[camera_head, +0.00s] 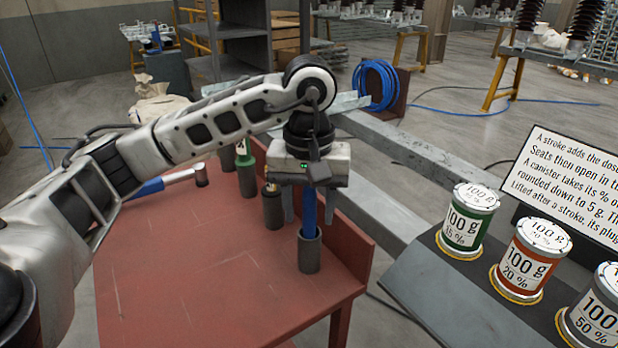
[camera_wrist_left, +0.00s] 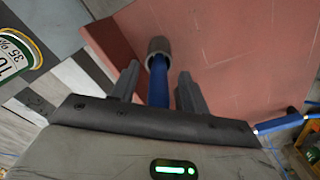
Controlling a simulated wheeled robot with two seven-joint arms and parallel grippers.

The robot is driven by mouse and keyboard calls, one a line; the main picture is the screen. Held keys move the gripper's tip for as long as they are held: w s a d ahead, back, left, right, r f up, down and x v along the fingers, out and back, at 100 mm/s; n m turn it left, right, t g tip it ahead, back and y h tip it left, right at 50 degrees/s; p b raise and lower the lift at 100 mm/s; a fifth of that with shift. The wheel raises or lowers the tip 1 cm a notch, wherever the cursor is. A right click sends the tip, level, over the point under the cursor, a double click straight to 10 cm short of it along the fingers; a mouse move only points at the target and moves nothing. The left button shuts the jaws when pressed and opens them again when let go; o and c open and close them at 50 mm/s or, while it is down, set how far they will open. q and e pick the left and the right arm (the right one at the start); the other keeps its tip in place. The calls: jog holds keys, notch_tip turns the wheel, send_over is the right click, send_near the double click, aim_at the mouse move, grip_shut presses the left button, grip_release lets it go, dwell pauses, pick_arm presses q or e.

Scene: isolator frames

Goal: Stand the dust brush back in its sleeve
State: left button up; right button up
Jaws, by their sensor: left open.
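The dust brush shows as a blue handle (camera_head: 309,212) standing upright with its lower end inside a grey sleeve (camera_head: 309,254) on the red table. Its lower part is hidden by the sleeve and its top by my gripper. My left gripper (camera_head: 310,222) points down over it, open, with one finger on each side of the handle. In the left wrist view the blue handle (camera_wrist_left: 158,82) runs between the apart fingers (camera_wrist_left: 159,73) to the sleeve's mouth (camera_wrist_left: 158,47). Gaps show on both sides of it. My right gripper is not in view.
A blue-handled hammer (camera_head: 165,182) lies further left. Several labelled canisters (camera_head: 467,222) and a text sign (camera_head: 560,185) are at the right. The table's front left is clear.

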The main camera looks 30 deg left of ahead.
pick_arm(q)
notch_tip(320, 180, up, 16)
jog(key=p, duration=0.4)
jog(key=shift+f, duration=0.15)
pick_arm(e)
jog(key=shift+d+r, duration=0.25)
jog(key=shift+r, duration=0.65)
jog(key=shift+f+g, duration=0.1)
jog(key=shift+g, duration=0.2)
pick_arm(q)
jog(key=shift+f, duration=0.1)
